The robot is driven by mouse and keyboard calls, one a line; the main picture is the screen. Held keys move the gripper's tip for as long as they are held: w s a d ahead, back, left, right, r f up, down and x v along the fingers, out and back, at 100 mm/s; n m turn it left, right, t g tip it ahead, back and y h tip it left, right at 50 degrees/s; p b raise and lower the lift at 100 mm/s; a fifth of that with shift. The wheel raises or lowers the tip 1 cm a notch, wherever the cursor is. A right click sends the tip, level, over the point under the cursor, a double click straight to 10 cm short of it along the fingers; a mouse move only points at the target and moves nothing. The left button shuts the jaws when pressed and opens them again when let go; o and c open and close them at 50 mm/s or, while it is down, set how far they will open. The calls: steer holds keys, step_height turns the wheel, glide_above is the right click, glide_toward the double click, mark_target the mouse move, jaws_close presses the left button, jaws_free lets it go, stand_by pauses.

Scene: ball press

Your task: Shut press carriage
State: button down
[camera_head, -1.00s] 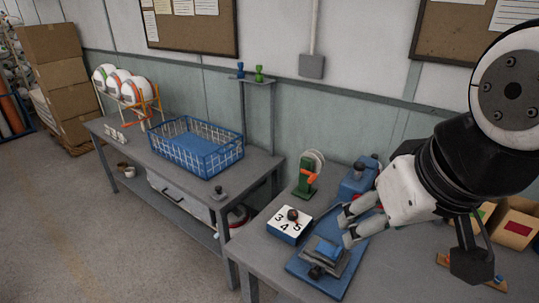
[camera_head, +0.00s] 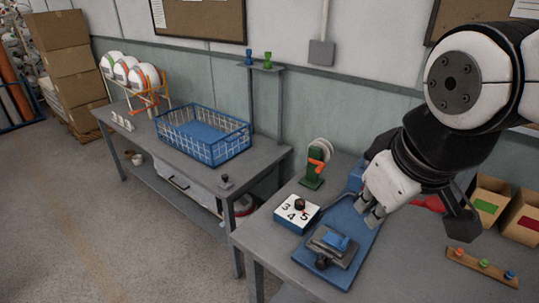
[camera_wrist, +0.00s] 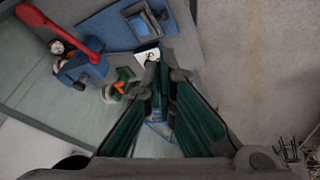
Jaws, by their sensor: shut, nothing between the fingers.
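The press stands on the right table with a long blue base (camera_head: 345,215). Its carriage (camera_head: 333,243), a grey block with a blue top, sits at the near end of the base, away from the blue press body (camera_head: 356,176). In the wrist view the carriage (camera_wrist: 143,22) is at the top, and the press's red lever (camera_wrist: 65,32) is at the upper left. My gripper (camera_head: 369,211) is shut and empty, above the base between carriage and body, apart from the carriage in the picture. My arm hides much of the press body.
A white number block (camera_head: 297,214) stands left of the base, with a green stand (camera_head: 314,172) behind it. Open boxes (camera_head: 487,203) and a wooden strip with coloured knobs (camera_head: 482,266) lie right. A blue basket (camera_head: 203,135) is on the left table.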

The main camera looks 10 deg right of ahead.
steer(key=w+a+f+n+g+h+b, duration=0.1)
steer(key=w+a+f+n+g+b, duration=0.2)
steer(key=w+f+n, duration=0.8)
steer(key=n+b, duration=0.4)
steer(key=n, duration=0.8)
glide_toward(302, 252)
steer(key=s+a+r, duration=0.4)
steer(key=shift+h, duration=0.3)
steer(key=b+x, duration=0.3)
steer(key=x, duration=0.7)
steer(key=shift+w, duration=0.2)
steer(key=shift+w+d+f, duration=0.1)
steer(key=shift+w+d, duration=0.75)
steer(key=shift+d, duration=0.05)
steer(key=shift+w+d+p, duration=0.3)
steer(key=shift+w+d, duration=0.2)
steer(key=shift+w, duration=0.1)
steer(key=shift+d, duration=0.1)
steer(key=w+d+p, duration=0.4)
steer(key=w+d, duration=0.7)
steer(key=shift+w, duration=0.1)
